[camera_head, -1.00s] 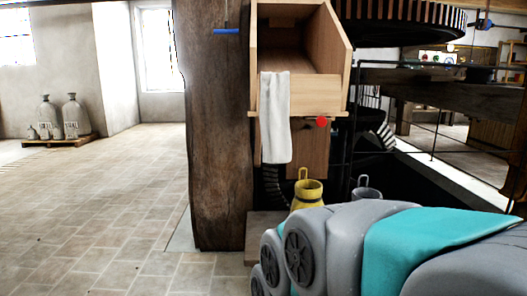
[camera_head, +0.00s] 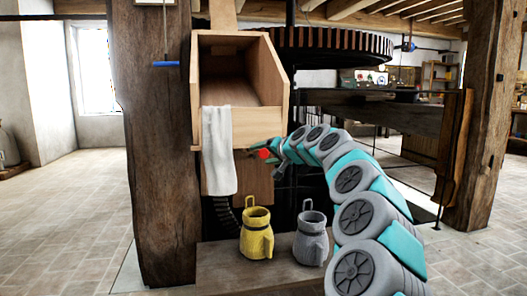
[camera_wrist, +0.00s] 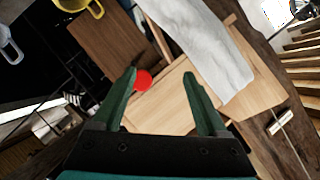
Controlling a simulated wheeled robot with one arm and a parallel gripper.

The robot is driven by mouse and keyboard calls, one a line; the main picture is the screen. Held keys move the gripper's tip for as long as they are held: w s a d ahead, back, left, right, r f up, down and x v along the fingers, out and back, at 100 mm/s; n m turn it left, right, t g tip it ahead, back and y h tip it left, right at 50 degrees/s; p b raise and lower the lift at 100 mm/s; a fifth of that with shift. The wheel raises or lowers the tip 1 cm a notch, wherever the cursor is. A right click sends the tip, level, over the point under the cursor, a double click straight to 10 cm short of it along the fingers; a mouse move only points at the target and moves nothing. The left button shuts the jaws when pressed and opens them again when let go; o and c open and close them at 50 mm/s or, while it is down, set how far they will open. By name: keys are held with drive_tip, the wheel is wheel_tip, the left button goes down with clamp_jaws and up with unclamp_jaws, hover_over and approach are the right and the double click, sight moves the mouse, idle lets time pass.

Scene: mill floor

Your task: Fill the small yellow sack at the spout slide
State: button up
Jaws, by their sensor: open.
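The small yellow sack (camera_head: 257,235), shaped like a jug with a loop on top, stands upright on a low ledge below and right of the wooden spout (camera_head: 238,123). Its edge shows in the wrist view (camera_wrist: 82,6). A white cloth (camera_head: 218,150) hangs over the spout's front. A red knob (camera_head: 264,154) is at the spout's lower right. My gripper (camera_wrist: 160,78) is open at the spout's front. In the wrist view the red knob (camera_wrist: 143,80) appears between the fingers, close to the left fingertip; I cannot tell whether they touch. The sack's inside is hidden.
A grey sack (camera_head: 311,240) stands right of the yellow one on the ledge (camera_head: 225,272). A thick wooden post (camera_head: 155,150) is left of the spout. A large toothed wheel (camera_head: 330,45) is behind.

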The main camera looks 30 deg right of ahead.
sight(265, 154)
drive_tip(key=shift+m+h, duration=0.5)
drive_tip(key=shift+h, duration=0.2)
drive_tip(key=shift+w+d+f, duration=0.2)
drive_tip(key=shift+w+d, duration=0.65)
drive_tip(key=shift+d, duration=0.25)
drive_tip(key=shift+w+d+f, duration=0.2)
drive_tip(key=shift+w+d, duration=0.6)
drive_tip(key=shift+d, duration=0.3)
drive_tip(key=shift+x, duration=2.15)
drive_tip(key=shift+a+r, duration=0.15)
clamp_jaws()
